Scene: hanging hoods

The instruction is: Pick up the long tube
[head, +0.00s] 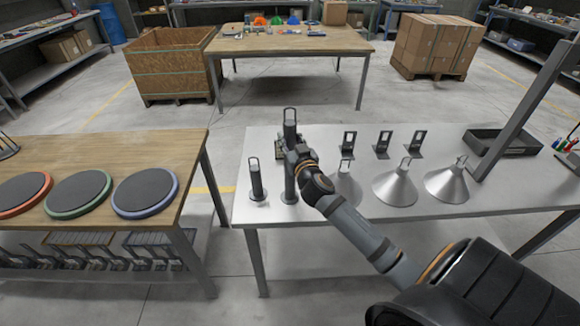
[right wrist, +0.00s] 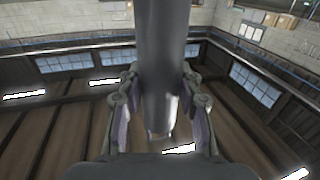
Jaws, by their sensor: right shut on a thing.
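The long tube (head: 290,130) is a dark grey cylinder with a loop at its top, upright over the left part of the light metal table (head: 350,225). My right gripper (head: 294,160) is shut on the long tube around its middle. In the right wrist view the tube (right wrist: 163,55) runs between both fingers of my right gripper (right wrist: 160,115). I cannot tell whether its lower end touches the table. A shorter dark tube (head: 257,180) with a loop handle stands just left of it. My left gripper is not in view.
Metal cone hoods (head: 396,187) with loops stand right of my arm, with several small dark brackets (head: 382,145) behind. A dark tray (head: 500,142) and a grey post (head: 525,95) are at the right. A wooden table (head: 120,160) at left holds round discs (head: 146,191).

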